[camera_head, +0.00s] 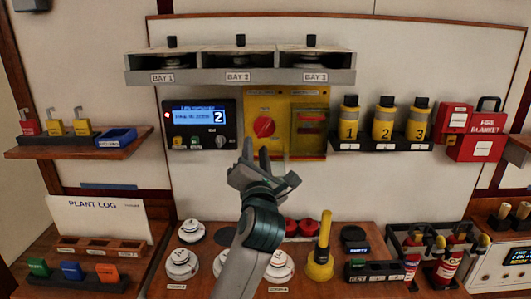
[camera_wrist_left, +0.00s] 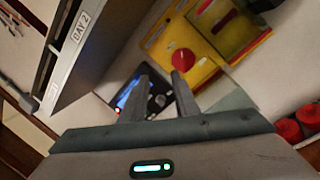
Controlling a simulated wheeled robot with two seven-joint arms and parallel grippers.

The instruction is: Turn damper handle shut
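A yellow panel (camera_head: 283,93) is on the wall under the bay shelf, with a round red knob (camera_head: 263,126) on its left half. Its right half holds a yellow framed box (camera_head: 309,122) with a dark recess. I cannot tell for sure which part is the damper handle. My left gripper (camera_head: 256,155) is raised in front of the panel's lower left edge, below the red knob. In the left wrist view its fingers (camera_wrist_left: 161,80) are apart with nothing between them, and the red knob (camera_wrist_left: 182,61) is beyond them, apart. My right gripper is in neither view.
A black control unit (camera_head: 200,123) with a lit screen is left of the panel. The bay shelf (camera_head: 240,76) juts out above. Yellow canisters (camera_head: 384,122) stand at right.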

